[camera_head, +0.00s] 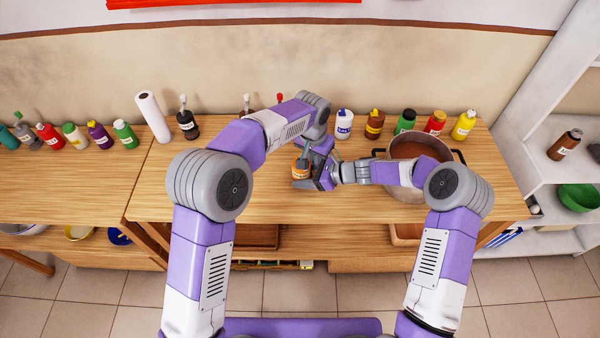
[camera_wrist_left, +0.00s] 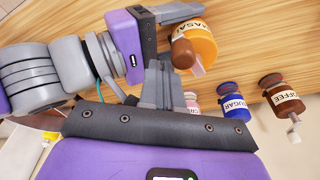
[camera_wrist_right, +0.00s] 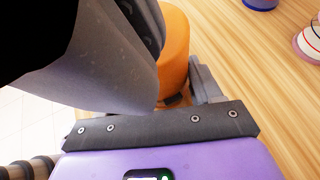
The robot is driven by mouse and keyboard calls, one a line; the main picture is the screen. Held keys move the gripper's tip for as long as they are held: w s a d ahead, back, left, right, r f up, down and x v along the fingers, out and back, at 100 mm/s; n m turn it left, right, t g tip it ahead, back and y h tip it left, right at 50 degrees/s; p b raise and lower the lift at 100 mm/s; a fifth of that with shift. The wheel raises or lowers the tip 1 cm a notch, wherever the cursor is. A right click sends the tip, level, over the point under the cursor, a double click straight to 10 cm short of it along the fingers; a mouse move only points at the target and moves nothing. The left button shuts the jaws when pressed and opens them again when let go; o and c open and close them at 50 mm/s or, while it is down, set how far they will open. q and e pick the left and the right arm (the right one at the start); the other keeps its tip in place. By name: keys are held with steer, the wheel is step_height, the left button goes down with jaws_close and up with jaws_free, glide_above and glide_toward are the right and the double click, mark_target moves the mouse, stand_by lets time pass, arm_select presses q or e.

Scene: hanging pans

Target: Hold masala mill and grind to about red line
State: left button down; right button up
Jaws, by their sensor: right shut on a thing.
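The masala mill (camera_head: 300,168) is an orange jar with a brown top, above the middle table. In the left wrist view the mill (camera_wrist_left: 203,44) shows its MASALA label and a pale crank piece beside the brown top. My right gripper (camera_head: 316,176) is shut on the mill's body; in the right wrist view the orange body (camera_wrist_right: 174,50) is between its fingers, partly hidden by a grey arm part. My left gripper (camera_wrist_left: 165,75) has its fingers together, close beside the mill's brown top and crank; contact is unclear. No red line is visible on the mill.
A large pot (camera_head: 420,150) stands right of the mill. Several bottles and mills line the back edge, including a blue sugar mill (camera_wrist_left: 232,100) and a brown coffee mill (camera_wrist_left: 284,95). The tabletop left of my arms is clear towards the front.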

steer(key=shift+s+a+f, duration=0.15)
steer(key=shift+s+a, duration=0.2)
steer(key=shift+f, duration=0.1)
steer(key=shift+d, duration=0.1)
arm_select(q)
step_height(320, 180, up, 7)
steer(key=shift+r, duration=0.2)
steer(key=shift+w+f, duration=0.15)
arm_select(e)
steer(key=shift+w+d, duration=0.1)
steer(key=shift+w, duration=0.1)
steer(key=o, duration=1.2)
steer(key=shift+r, duration=0.2)
steer(key=shift+c, duration=0.2)
